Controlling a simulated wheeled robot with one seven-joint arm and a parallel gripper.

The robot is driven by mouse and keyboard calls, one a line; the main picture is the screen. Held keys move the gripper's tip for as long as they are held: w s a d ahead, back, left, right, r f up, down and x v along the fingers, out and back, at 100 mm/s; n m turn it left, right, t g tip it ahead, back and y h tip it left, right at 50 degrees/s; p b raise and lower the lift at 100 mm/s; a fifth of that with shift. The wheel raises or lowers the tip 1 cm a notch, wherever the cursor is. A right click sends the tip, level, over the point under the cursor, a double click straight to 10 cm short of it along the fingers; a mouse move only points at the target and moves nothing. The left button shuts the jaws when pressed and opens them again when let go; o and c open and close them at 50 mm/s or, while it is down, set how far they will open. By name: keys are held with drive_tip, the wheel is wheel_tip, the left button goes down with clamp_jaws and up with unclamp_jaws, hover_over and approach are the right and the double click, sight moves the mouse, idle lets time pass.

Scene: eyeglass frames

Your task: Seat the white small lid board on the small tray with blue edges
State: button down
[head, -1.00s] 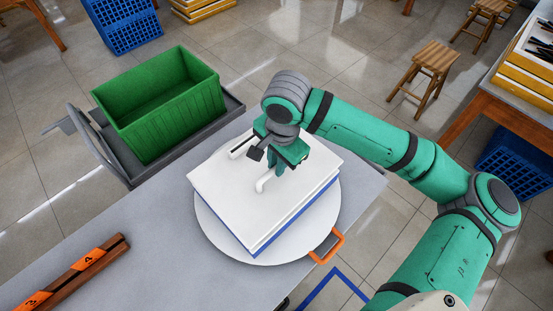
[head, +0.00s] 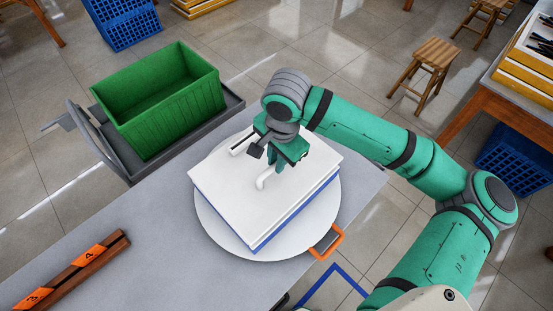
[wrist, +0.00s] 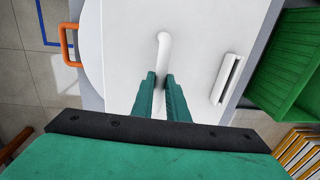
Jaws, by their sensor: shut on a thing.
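The white small lid board (head: 235,195) lies flat over the small tray with blue edges (head: 298,211), closely lined up with it. Whether it is fully down all round I cannot tell. My gripper (head: 274,172) is above the lid board, pointing down, shut on its white curved handle (head: 263,182). In the wrist view, my gripper's green fingers (wrist: 160,80) come together at the handle (wrist: 162,45), and the board (wrist: 195,40) fills the middle. The tray's inside is hidden under the board.
The tray rests on a round white plate (head: 215,229) with an orange handle (head: 338,242), on a grey table (head: 130,215). A second white bar (head: 242,143) is on the board. A green bin (head: 165,115) stands behind the table, and a numbered wooden block (head: 75,270) lies left.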

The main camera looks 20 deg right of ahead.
drive_tip(key=shift+f, duration=0.1)
drive_tip(key=shift+s+f, duration=0.1)
drive_tip(key=shift+f, duration=0.2)
drive_tip(key=shift+f, duration=1.7)
idle(1.0)
drive_tip(key=c, duration=1.7)
unclamp_jaws()
drive_tip(key=shift+o, duration=0.2)
wheel_tip(320, 180, up, 11)
drive_tip(key=shift+s+d+f, duration=0.15)
drive_tip(key=shift+s, duration=0.3)
